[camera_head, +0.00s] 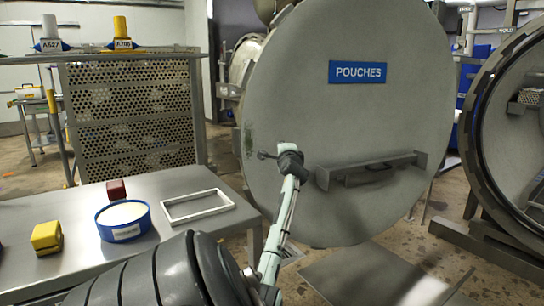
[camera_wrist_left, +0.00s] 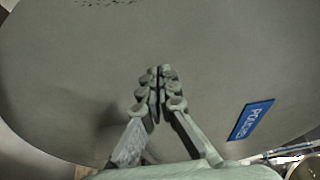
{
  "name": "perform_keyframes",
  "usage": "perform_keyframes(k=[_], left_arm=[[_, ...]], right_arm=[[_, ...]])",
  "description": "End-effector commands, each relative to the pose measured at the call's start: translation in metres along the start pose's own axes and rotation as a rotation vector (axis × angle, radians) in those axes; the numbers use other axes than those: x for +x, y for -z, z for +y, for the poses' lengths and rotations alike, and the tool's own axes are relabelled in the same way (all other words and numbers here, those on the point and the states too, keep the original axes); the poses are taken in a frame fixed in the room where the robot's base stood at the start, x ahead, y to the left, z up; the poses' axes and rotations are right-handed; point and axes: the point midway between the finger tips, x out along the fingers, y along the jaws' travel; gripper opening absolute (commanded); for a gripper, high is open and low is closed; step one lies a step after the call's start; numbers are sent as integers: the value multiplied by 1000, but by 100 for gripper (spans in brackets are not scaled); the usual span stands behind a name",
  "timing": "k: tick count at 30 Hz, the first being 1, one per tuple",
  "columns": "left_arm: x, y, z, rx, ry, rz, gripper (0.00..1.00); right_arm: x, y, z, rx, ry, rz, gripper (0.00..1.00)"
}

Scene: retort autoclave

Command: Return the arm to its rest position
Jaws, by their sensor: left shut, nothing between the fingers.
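My left gripper (camera_head: 264,155) is held up in front of the large round grey door (camera_head: 340,110) with its blue "POUCHES" sign (camera_head: 357,72). In the left wrist view its two fingers (camera_wrist_left: 155,73) are together with nothing between them. The door face (camera_wrist_left: 210,50) fills most of that view, with the sign (camera_wrist_left: 250,119) at the lower right. Whether the fingertips touch the door cannot be told. My left arm comes up from the bottom of the head view. My right gripper is not in view.
A metal table (camera_head: 85,200) at the left carries a blue tub (camera_head: 101,222), a yellow block (camera_head: 47,237), a dark red block (camera_head: 116,190) and a white frame (camera_head: 170,213). A perforated cage (camera_head: 130,120) stands behind it. A ledge (camera_head: 365,172) juts from the door. An open round vessel (camera_head: 500,130) stands right.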

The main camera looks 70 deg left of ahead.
Motion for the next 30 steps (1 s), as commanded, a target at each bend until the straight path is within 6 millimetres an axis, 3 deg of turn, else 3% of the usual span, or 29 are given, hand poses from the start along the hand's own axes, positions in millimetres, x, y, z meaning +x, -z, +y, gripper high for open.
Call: perform_keyframes(k=[3, 9, 19, 26, 30], left_arm=[[-29, -16, 1, 5, 3, 0, 0], [-64, -35, 0, 4, 3, 0, 0], [-83, -46, 0, 1, 2, -1, 0], [-86, -40, 6, -2, -8, 10, 0], [-106, -5, 43, -30, -76, 80, 0]], right_arm=[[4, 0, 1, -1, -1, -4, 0], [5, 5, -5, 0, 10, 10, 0], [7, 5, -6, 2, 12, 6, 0], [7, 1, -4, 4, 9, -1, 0], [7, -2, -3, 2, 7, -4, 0]])
